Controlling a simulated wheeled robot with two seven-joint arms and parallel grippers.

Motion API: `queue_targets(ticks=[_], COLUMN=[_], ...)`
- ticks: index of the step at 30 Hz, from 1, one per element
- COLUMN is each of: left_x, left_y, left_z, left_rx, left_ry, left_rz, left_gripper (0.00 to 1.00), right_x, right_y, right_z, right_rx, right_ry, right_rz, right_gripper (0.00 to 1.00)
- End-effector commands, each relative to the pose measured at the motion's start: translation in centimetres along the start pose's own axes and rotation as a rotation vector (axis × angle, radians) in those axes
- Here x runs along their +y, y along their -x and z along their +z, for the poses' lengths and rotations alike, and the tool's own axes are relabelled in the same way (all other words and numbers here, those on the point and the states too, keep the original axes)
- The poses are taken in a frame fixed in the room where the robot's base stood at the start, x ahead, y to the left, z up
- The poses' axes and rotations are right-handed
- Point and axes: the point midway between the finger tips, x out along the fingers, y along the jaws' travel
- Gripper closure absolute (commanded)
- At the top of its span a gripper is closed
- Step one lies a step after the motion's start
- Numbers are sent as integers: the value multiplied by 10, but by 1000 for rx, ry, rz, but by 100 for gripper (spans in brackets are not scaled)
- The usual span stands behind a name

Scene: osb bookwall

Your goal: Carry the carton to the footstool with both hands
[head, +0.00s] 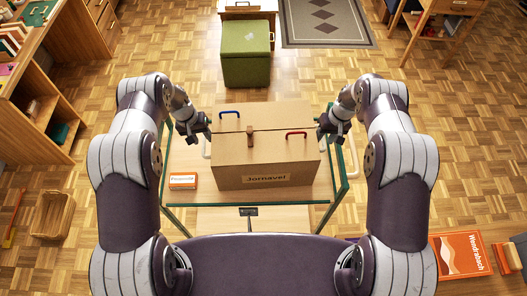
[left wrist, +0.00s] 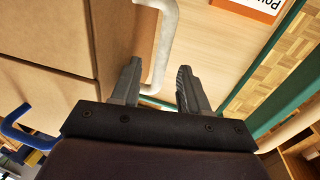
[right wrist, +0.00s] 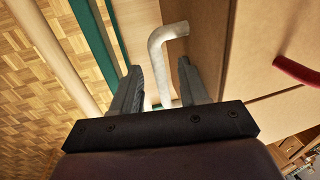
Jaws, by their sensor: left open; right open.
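The brown carton (head: 262,152), labelled "Jornavel", stands on a wooden table with a green frame (head: 184,218). It has a blue handle and a red handle on top and pale handles on its sides. My left gripper (head: 205,132) is open at its left side; in the left wrist view the pale handle (left wrist: 168,40) lies between or just beyond the fingers (left wrist: 158,82). My right gripper (head: 323,133) is open at its right side; in the right wrist view the other pale handle (right wrist: 155,60) shows between the fingers (right wrist: 160,85). The green footstool (head: 246,54) stands beyond the table.
A small orange-and-white box (head: 183,181) lies on the table left of the carton. A wicker basket (head: 53,215) and a wooden shelf (head: 45,110) are at the left. An orange book (head: 460,254) lies at lower right.

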Motion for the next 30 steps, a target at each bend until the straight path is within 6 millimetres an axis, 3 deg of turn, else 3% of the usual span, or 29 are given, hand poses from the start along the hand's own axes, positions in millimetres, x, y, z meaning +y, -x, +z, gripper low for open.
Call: queue_targets(ticks=[1, 4, 5, 30], left_x=[0, 0, 0, 0], left_y=[0, 0, 0, 0], left_z=[0, 0, 0, 0], left_rx=[0, 0, 0, -1], left_ry=[0, 0, 0, 0], left_rz=[0, 0, 0, 0], left_gripper=[65, 98, 100, 100], right_x=[0, 0, 0, 0], right_y=[0, 0, 0, 0], right_z=[0, 0, 0, 0], right_rx=[0, 0, 0, 0], right_ry=[0, 0, 0, 0], right_rz=[0, 0, 0, 0], right_gripper=[66, 99, 100, 100])
